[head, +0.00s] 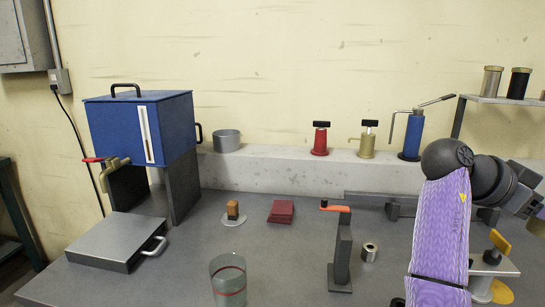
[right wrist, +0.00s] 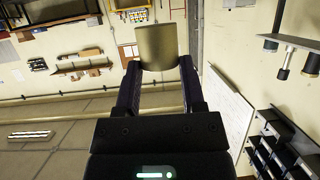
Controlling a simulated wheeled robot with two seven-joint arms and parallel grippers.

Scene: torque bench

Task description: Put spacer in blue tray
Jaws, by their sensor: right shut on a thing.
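My right gripper (right wrist: 158,72) is shut on a dull brass-coloured cylinder (right wrist: 156,46), held between its two dark fingers in the right wrist view. It may be the spacer; I cannot tell for sure. I see no tray that is clearly the blue tray. A short steel ring (head: 370,251) stands on the bench. My left gripper is in neither view.
A blue box with a tap (head: 140,125) stands at the left, behind a grey flat case (head: 115,240). A glass (head: 228,280) is in front. A crank stand (head: 341,250) is mid-bench. Pump bottles stand on the back ledge (head: 270,165). A shelf (head: 500,99) holds cylinders at upper right.

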